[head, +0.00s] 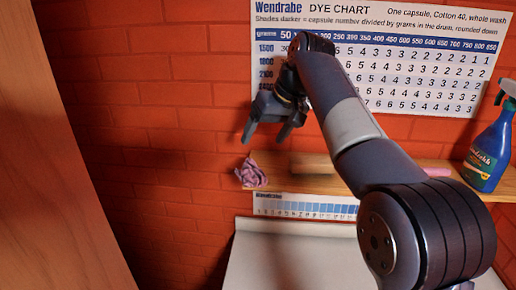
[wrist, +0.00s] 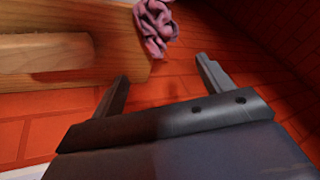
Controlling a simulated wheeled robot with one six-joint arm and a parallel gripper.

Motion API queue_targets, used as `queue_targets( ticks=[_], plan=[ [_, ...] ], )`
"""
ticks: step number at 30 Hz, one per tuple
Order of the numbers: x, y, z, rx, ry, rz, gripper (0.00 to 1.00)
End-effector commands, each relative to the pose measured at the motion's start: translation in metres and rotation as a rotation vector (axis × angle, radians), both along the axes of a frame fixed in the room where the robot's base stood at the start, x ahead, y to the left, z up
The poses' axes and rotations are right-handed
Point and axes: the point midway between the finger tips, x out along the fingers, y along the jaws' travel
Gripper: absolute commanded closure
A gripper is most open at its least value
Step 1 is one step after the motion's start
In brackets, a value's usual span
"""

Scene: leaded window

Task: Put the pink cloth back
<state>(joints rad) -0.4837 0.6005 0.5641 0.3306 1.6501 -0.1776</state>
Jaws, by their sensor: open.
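The pink cloth (head: 251,173) lies crumpled at the left end of a wooden shelf (head: 285,177) and hangs a little over its edge. The pink cloth (wrist: 157,24) also shows at the top of the wrist view, beyond my fingertips. My gripper (head: 265,137) is open and empty, above the cloth and a little to its right in the head view. In the wrist view my open gripper (wrist: 165,72) has its two fingers spread, with the cloth apart from them.
A blue spray bottle (head: 486,150) stands at the shelf's right end. A light wooden object (head: 312,166) lies on the shelf near the cloth. A dye chart (head: 420,60) hangs on the red brick wall. A white surface (head: 290,255) is below; a wooden panel (head: 50,160) stands at left.

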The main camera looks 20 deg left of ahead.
Motion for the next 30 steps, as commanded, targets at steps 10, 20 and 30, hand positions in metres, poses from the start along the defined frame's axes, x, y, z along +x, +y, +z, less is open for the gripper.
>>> queue_targets(
  ticks=[10, 20, 30],
  plan=[
    [-0.006, -0.022, 0.048, -0.001, -0.001, 0.0, 0.25],
    [-0.006, -0.024, 0.051, 0.0, 0.0, 0.0, 0.25],
    [-0.004, -0.014, 0.027, -0.002, 0.003, 0.001, 0.25]
  ],
)
